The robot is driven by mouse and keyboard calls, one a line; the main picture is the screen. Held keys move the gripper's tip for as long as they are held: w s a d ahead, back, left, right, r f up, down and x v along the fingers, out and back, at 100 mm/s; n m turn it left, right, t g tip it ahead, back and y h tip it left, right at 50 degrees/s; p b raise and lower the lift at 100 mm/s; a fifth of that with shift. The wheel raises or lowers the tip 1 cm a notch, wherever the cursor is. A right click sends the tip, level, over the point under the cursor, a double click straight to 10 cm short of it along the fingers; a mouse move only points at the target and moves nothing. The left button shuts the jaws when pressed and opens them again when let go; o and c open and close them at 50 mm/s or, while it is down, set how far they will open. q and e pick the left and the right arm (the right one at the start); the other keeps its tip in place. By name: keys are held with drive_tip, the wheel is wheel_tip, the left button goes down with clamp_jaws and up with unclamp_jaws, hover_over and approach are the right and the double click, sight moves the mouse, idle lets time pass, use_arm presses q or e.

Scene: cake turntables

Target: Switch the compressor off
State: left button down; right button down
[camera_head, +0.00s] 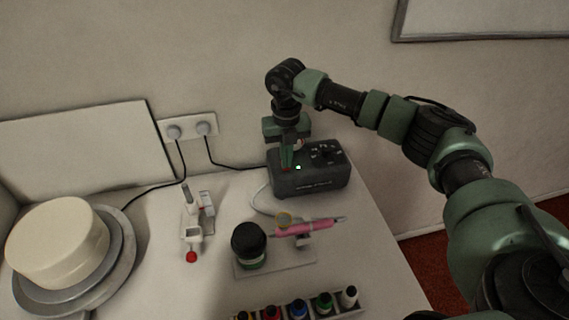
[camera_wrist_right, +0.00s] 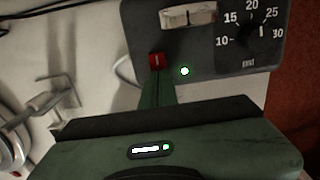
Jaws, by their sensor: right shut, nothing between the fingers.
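The compressor (camera_head: 318,178) is a dark grey box near the table's back right, by the wall. A green light (camera_head: 298,167) on its top is lit. In the right wrist view its red switch (camera_wrist_right: 156,60) is left of the green light (camera_wrist_right: 184,71), and a numbered dial (camera_wrist_right: 253,32) is to the right. My right gripper (camera_head: 286,168) is shut and empty, pointing down over the compressor's left part. Its fingertips are at the red switch in the right wrist view (camera_wrist_right: 157,80); I cannot tell whether they touch it. My left gripper is out of view.
A white cake (camera_head: 55,245) stands on a turntable (camera_head: 118,268) at left. A pink airbrush (camera_head: 308,227) and a dark jar (camera_head: 249,243) are in front of the compressor, with a row of colour bottles (camera_head: 297,307) nearer. A wall outlet (camera_head: 188,127) holds two plugs.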

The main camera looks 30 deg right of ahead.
drive_tip(key=shift+s+f, duration=0.1)
drive_tip(key=shift+f, duration=0.2)
drive_tip(key=shift+r+p, duration=0.55)
drive_tip(key=shift+r, duration=0.3)
drive_tip(key=shift+r+p, duration=1.65)
drive_tip(key=shift+r, duration=1)
